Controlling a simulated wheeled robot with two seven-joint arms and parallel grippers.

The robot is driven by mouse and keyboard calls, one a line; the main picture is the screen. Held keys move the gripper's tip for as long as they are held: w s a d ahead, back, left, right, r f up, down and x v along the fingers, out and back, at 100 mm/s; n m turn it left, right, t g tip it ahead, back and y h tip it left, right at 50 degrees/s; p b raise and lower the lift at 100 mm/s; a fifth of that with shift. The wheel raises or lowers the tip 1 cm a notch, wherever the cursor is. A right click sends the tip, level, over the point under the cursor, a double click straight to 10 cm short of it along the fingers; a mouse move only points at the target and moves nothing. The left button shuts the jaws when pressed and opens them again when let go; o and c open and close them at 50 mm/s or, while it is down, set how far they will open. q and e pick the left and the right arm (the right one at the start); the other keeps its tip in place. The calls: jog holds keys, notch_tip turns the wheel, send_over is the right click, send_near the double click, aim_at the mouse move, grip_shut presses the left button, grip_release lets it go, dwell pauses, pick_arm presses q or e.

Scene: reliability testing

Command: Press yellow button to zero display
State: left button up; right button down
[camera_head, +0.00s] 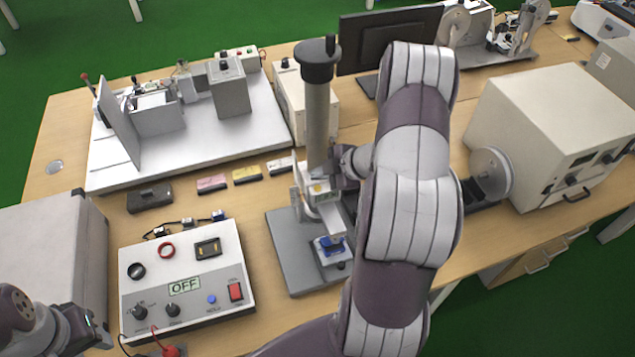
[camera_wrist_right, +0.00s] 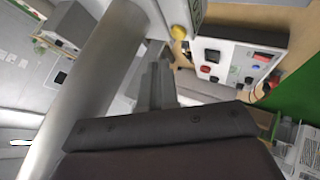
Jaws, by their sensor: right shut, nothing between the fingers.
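The measuring stand has a thick grey column (camera_head: 318,130) with a dark knob on top and a grey base (camera_head: 295,262). Its small gauge head (camera_head: 322,190) sits low on the column; its display cannot be read. In the right wrist view the yellow button (camera_wrist_right: 180,32) shows beside a greenish display (camera_wrist_right: 197,12). My right gripper (camera_wrist_right: 155,72) is shut and empty, its fingertips a little below the button in that picture, apparently apart from it. In the head view my right gripper (camera_head: 348,165) is beside the column, partly hidden. My left arm (camera_head: 40,325) shows at the lower left; its jaws are unclear.
A white control box (camera_head: 190,260) with an "OFF" display, knobs and a red switch stands left of the stand. A white platform (camera_head: 190,160) with apparatus lies behind. A monitor (camera_head: 385,35) and a large cream box (camera_head: 550,125) stand to the right.

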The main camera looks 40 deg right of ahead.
aim_at(320, 191)
pick_arm(q)
notch_tip(320, 191, up, 3)
jog(key=shift+r+p, duration=0.2)
jog(key=shift+p, duration=1.05)
pick_arm(e)
notch_tip(320, 191, up, 3)
jog(key=shift+r, duration=0.2)
jog(key=s+d+f+m+g+h+b, duration=0.25)
jog(key=s+m+g+h, duration=0.45)
jog(key=m, duration=0.5)
pick_arm(q)
notch_tip(320, 191, down, 7)
jog(key=b, duration=0.4)
jog(key=shift+b, duration=0.3)
pick_arm(e)
jog(key=s+a+r+y, duration=0.1)
jog(key=s+a+r, duration=0.1)
jog(key=a, duration=0.8)
jog(key=s+a+r+m+y, duration=0.1)
jog(key=s+a+r+y, duration=0.1)
jog(key=a, duration=0.8)
jog(key=shift+s+a+r+m, duration=0.25)
jog(key=shift+s+a+m, duration=0.1)
jog(key=shift+s, duration=0.4)
